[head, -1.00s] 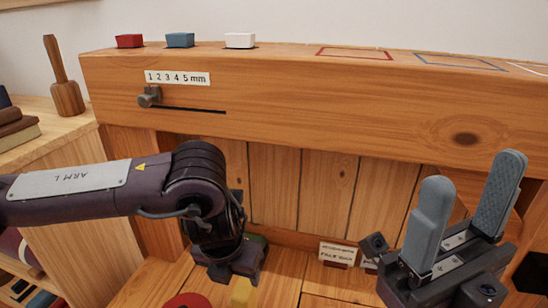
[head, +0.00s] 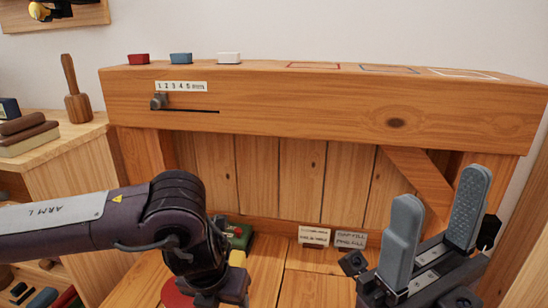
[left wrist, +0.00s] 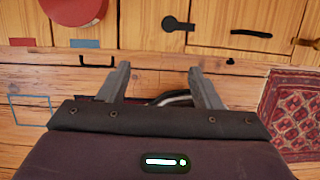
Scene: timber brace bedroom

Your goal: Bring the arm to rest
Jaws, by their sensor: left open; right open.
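My left arm (head: 172,220), marked ARM L, comes in from the left and bends down. Its gripper end is low in the head view, its fingers not clear there. In the left wrist view the left gripper (left wrist: 160,82) shows two fingers spread apart with nothing between them. It points over a wooden surface with drawer or cabinet fronts beyond. My right gripper (head: 437,215) is raised at the right of the head view. Its two grey padded fingers stand apart, empty, in front of the wooden panelling.
A thick timber beam (head: 330,105) crosses behind, with red (head: 138,59), blue (head: 180,59) and white (head: 228,58) blocks on top, beside coloured outlines. A slider knob (head: 158,101) sits on its front. A mallet (head: 75,90) stands left. Small cards (head: 314,236) stand below. A patterned rug (left wrist: 292,115) lies right.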

